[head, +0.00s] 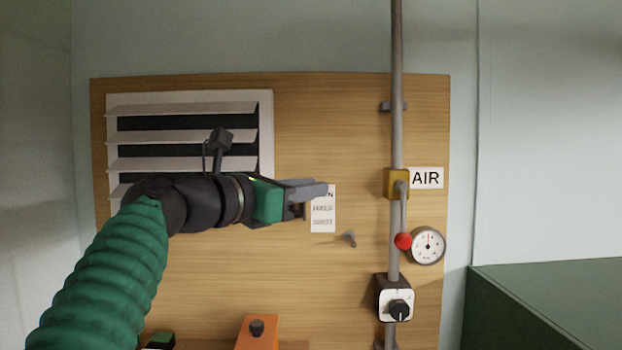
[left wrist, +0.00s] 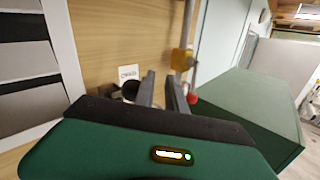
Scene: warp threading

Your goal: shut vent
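The vent (head: 264,105) is at the upper left of the wooden panel, a white frame with pale slats. Its slats are tilted, with dark gaps between them, so it stands open. It also shows at the left of the left wrist view (left wrist: 65,45).
A small grey peg (head: 348,238) sticks out below the label. To the right are a vertical pipe (head: 397,60), a yellow valve with a red-tipped lever (head: 403,241), a gauge (head: 427,245) and a dial box (head: 397,306). An orange box (head: 257,332) is below. A green cabinet (head: 560,300) stands right.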

